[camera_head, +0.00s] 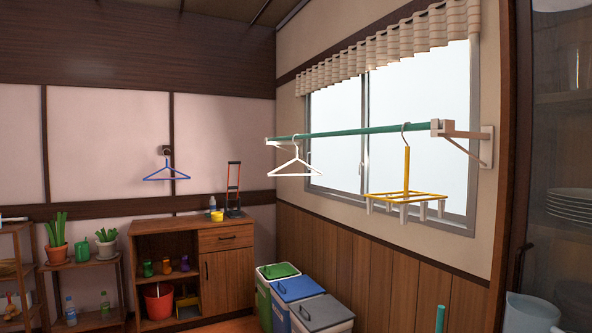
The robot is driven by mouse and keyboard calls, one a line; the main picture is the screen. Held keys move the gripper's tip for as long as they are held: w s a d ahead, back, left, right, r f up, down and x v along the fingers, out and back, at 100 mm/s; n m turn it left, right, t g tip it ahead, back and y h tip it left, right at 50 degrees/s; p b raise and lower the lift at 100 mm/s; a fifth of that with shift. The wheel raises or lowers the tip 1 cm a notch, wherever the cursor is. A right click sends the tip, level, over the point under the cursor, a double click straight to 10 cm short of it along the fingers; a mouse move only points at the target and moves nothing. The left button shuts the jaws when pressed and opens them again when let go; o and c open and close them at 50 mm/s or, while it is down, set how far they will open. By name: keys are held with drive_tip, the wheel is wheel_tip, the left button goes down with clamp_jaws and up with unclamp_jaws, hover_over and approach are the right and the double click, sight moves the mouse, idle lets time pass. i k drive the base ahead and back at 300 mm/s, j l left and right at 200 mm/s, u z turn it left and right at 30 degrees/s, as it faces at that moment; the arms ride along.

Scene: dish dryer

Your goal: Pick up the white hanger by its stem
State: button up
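The white hanger (294,161) hangs by its hook from a green rod (350,132) in the head camera view. Its stem rises from the triangular frame to the rod, left of the middle of the rod. A yellow drying rack with clips (405,193) hangs to its right on the same rod. A blue hanger (167,172) hangs on the far left wall. My gripper is not in view.
The rod sits on white wall brackets (440,128) before a window. A wooden cabinet (190,262), several lidded bins (290,290) and a plant shelf stand below. A glass-fronted cupboard (560,120) is on the right.

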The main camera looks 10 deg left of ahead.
sight(269, 175)
drive_tip(key=i+j+u, duration=0.5)
drive_tip(key=i+u, duration=0.15)
drive_tip(key=i+j+u, duration=0.25)
drive_tip(key=i, duration=0.65)
drive_tip(key=i+u, duration=0.25)
drive_tip(key=i, duration=0.6)
